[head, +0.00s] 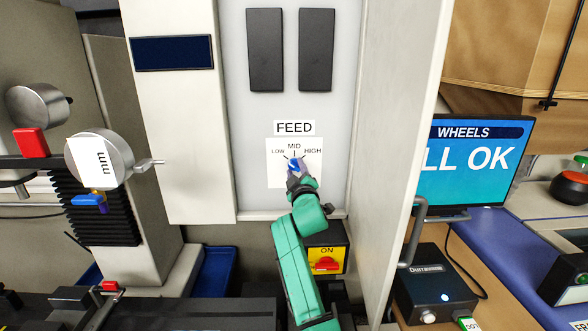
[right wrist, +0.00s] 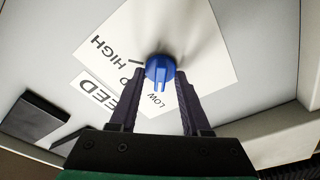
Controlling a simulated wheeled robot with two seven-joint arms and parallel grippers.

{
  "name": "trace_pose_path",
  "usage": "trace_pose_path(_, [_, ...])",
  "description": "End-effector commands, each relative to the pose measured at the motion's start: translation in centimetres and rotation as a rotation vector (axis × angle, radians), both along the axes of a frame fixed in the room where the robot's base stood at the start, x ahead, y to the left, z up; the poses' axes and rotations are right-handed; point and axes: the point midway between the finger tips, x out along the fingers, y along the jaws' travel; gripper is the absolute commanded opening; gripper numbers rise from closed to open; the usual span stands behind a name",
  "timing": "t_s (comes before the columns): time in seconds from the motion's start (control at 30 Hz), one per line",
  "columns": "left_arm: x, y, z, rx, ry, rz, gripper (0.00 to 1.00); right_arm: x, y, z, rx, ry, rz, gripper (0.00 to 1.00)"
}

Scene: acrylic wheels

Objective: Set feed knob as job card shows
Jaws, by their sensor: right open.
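The blue feed knob (head: 293,164) sits on a white label plate (head: 310,174) marked LOW, MID and HIGH, under the FEED sign (head: 294,128). My right gripper (head: 299,175) reaches up to it from below and partly hides it. In the right wrist view the knob (right wrist: 160,69) lies between the tips of my open right gripper (right wrist: 159,76), one finger on each side. There its raised ridge runs toward the word LOW. I cannot tell whether the fingers touch it. No job card is recognisable. My left gripper is not in view.
A yellow switch box (head: 327,261) with a red ON switch is below the panel, close to my right arm. The open cabinet door (head: 398,130) stands right of the panel. A monitor (head: 474,163) reads WHEELS and partly "LL OK".

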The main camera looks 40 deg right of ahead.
Motion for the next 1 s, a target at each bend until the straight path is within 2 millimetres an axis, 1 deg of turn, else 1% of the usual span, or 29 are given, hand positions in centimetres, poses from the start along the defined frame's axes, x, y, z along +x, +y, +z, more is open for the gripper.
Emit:
trace_pose_path(0.1, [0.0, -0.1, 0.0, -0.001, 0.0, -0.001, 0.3, 0.0, 0.0, 0.0, 0.0, 0.0, 0.0, 0.47])
trace_pose_path(0.13, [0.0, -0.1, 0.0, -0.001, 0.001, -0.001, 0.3, 0.0, 0.0, 0.0, 0.0, 0.0, 0.0, 0.44])
trace_pose_path(0.17, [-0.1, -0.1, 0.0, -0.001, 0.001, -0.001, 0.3, 0.0, 0.0, 0.0, 0.0, 0.001, 0.001, 0.32])
trace_pose_path(0.2, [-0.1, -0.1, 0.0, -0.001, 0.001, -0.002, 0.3, 0.0, 0.0, 0.0, 0.0, 0.001, 0.001, 0.17])
trace_pose_path(0.23, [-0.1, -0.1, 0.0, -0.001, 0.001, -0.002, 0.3, 0.0, 0.0, 0.0, 0.0, 0.001, 0.001, 0.05])
trace_pose_path(0.27, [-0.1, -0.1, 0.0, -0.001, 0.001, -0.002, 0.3, 0.0, 0.0, 0.0, 0.0, 0.001, 0.001, 0.0])
trace_pose_path(0.47, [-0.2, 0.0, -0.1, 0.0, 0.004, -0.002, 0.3, 0.0, 0.0, -0.1, 0.005, -0.003, 0.001, 0.0])
trace_pose_path(1.0, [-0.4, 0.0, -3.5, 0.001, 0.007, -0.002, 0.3, 0.0, 0.1, -0.5, 0.235, -0.177, 0.002, 0.0])
